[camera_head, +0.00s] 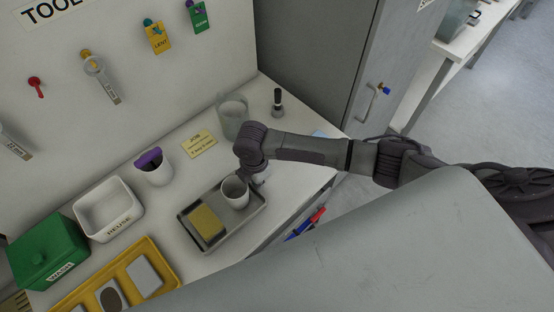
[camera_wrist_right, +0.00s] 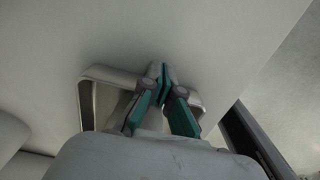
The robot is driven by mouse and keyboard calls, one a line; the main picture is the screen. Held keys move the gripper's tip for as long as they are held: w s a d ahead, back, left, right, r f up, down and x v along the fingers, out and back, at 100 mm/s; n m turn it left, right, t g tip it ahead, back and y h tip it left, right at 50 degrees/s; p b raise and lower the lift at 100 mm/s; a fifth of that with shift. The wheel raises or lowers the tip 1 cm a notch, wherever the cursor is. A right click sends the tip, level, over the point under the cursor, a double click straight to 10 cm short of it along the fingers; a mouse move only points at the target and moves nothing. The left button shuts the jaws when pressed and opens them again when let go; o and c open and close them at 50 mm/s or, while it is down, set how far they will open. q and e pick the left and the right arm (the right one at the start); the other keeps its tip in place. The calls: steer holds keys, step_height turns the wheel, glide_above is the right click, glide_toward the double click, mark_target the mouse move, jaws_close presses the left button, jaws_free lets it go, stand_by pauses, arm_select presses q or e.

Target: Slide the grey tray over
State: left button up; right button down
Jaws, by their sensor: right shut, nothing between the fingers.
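The grey tray (camera_head: 238,220) lies on the white worktop, with a yellow sponge-like block (camera_head: 206,223) and a white cup (camera_head: 235,191) in it. My right gripper (camera_head: 258,180) is at the tray's far right end, just beside the cup. It is mostly hidden under my wrist in the head view. In the right wrist view its teal-padded fingers (camera_wrist_right: 160,88) are shut with nothing between them. A pale-rimmed recessed shape lies behind them there, partly hidden. I cannot tell whether the fingertips touch the tray. My left gripper is not in view.
A glass jug (camera_head: 232,117) and a dark-topped object (camera_head: 278,102) stand behind my wrist. A white cup with purple content (camera_head: 154,167), a white REUSE bin (camera_head: 107,208), a green WASH box (camera_head: 48,250) and a yellow tray (camera_head: 160,262) are to the left.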

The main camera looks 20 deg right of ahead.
steer(key=a, duration=0.2)
steer(key=s+a, duration=0.1)
steer(key=shift+s+a, duration=0.2)
steer(key=shift+a, duration=0.2)
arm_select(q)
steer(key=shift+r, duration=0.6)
arm_select(e)
step_height(320, 180, up, 12)
steer(key=shift+f, duration=0.1)
